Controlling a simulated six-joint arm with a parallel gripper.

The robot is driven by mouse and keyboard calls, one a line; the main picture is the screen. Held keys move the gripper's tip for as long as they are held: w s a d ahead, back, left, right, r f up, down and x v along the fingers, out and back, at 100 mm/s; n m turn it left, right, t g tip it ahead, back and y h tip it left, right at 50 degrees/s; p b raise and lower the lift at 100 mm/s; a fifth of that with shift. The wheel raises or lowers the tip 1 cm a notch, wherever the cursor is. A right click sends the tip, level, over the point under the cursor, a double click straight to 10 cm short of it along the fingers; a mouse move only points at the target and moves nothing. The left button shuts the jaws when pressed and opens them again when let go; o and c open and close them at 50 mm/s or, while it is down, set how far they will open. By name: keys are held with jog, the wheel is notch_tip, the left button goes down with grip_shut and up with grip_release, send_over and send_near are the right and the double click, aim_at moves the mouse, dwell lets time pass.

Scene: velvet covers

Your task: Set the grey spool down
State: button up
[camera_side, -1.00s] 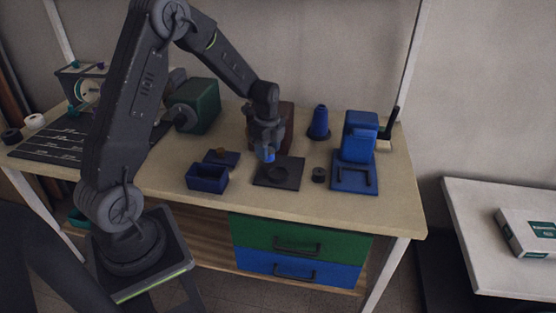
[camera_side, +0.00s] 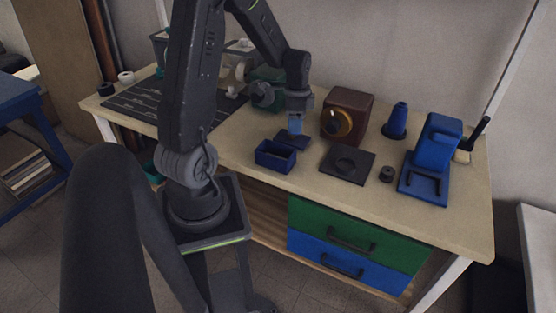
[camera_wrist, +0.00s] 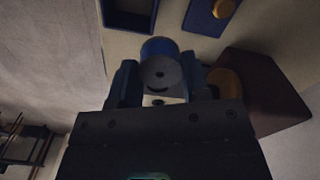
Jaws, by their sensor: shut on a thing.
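I cannot tell the exact height above the table.
A brown box (camera_side: 350,104) with a yellow-ringed dial stands right of my gripper. A black plate with a round recess (camera_side: 333,168), a small dark round piece (camera_side: 387,174), a blue cone (camera_side: 396,121) and a blue stand (camera_side: 431,160) lie further right. A green unit (camera_side: 266,98) stands behind.

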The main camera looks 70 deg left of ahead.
aim_at(276, 152)
jog(key=s+f+n, duration=0.2)
jog(key=f+n, duration=0.1)
jog(key=n, duration=0.1)
jog(key=s+f+n, duration=0.2)
jog(key=f+n, duration=0.1)
jog(key=n, duration=0.1)
jog(key=s+f+n, duration=0.1)
jog(key=f+n, duration=0.3)
jog(key=shift+s, duration=0.4)
jog(key=shift+f, duration=0.15)
jog(key=o, duration=1)
jog(key=shift+c, duration=0.2)
